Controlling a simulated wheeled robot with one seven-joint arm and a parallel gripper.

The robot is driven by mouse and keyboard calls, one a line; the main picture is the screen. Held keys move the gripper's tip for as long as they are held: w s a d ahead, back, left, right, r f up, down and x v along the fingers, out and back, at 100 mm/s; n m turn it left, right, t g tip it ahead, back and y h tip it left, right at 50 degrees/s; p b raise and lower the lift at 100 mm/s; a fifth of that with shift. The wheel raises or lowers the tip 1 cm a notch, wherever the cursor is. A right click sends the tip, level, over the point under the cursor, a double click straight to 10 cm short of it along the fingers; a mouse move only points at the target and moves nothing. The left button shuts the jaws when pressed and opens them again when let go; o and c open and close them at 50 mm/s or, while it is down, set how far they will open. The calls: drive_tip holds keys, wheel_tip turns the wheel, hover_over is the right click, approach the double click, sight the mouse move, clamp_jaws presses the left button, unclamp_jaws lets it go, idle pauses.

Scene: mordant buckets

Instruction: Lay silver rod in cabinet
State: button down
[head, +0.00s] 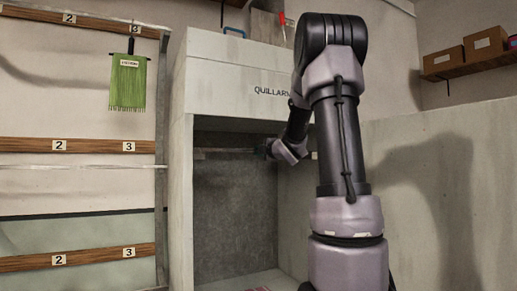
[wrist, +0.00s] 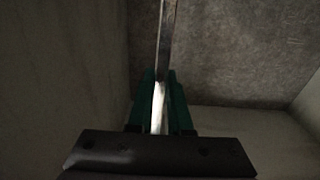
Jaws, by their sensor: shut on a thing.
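My gripper (head: 266,151) is in the upper part of the open cabinet (head: 181,215), mostly hidden behind my arm's wrist. In the head view a thin silver rod (head: 225,151) runs level to the left of it, below the cabinet's top panel. In the wrist view my gripper (wrist: 160,76) has its green fingers shut on the silver rod (wrist: 163,40), which runs away from me toward the speckled grey inner wall. The rod's far end is cut off by the frame. I cannot tell whether the rod touches any wall or support.
The cabinet's pale side walls stand close on both sides. A rack (head: 75,146) with numbered wooden rails is at the left, with a green fringed cloth (head: 128,82) hanging on it. Brown boxes (head: 485,43) sit on a shelf at the upper right.

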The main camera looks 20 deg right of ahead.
drive_tip(key=shift+f, duration=0.25)
drive_tip(key=c, duration=0.8)
unclamp_jaws()
drive_tip(key=shift+o, duration=0.2)
drive_tip(key=shift+s, duration=0.1)
drive_tip(key=s+a+m+g+h, duration=0.15)
drive_tip(key=s+m+h, duration=0.25)
drive_tip(key=s+m, duration=0.9)
drive_tip(key=s+a+f+m+g+y, duration=0.2)
drive_tip(key=s+a+f+m+g, duration=0.2)
drive_tip(key=s+a, duration=0.4)
drive_tip(key=s+a+f+m+g+y, duration=0.3)
drive_tip(key=s+a+f+m+g, duration=0.2)
drive_tip(key=s, duration=1)
drive_tip(key=a+f, duration=0.3)
drive_tip(key=a, duration=0.1)
drive_tip(key=shift+s+f+m, duration=0.2)
drive_tip(key=shift+s+m, duration=0.2)
